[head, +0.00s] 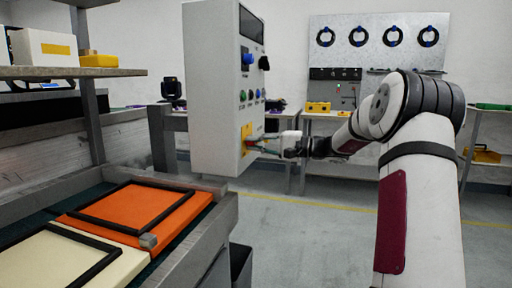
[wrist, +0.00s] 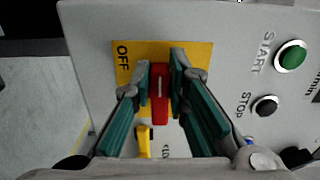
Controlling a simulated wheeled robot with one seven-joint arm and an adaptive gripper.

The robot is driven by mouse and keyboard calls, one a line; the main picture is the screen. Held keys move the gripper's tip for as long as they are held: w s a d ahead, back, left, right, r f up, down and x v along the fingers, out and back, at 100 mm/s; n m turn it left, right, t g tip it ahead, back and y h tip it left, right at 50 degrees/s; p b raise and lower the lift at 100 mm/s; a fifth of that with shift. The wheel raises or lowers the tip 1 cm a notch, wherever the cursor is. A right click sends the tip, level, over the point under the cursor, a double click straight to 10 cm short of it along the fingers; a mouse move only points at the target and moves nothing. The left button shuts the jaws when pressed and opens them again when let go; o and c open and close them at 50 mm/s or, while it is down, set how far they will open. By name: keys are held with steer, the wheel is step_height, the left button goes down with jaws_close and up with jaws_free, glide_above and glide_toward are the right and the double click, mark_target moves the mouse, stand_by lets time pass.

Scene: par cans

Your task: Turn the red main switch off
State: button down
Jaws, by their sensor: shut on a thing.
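The red main switch (wrist: 159,98) sits on a yellow plate (wrist: 203,57) on the face of a grey control box (head: 212,90). In the wrist view the word OFF is printed on the plate's left part. The switch handle's white line runs up and down in that view. My gripper (wrist: 160,75) has its two green-padded fingers on either side of the red handle, shut on it. In the head view my gripper (head: 256,148) reaches the box from the right, at the yellow plate (head: 246,137); the red handle is mostly hidden there.
A green START button (wrist: 291,56) and a black STOP button (wrist: 265,106) lie right of the plate. A yellow part (wrist: 143,140) shows below the switch. An orange case (head: 140,212) lies on the bench at left. Open floor (head: 310,225) is in front.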

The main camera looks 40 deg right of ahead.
steer(key=shift+f, duration=0.15)
steer(key=c, duration=1.6)
jaws_free()
steer(key=shift+o, duration=0.2)
steer(key=v, duration=1.2)
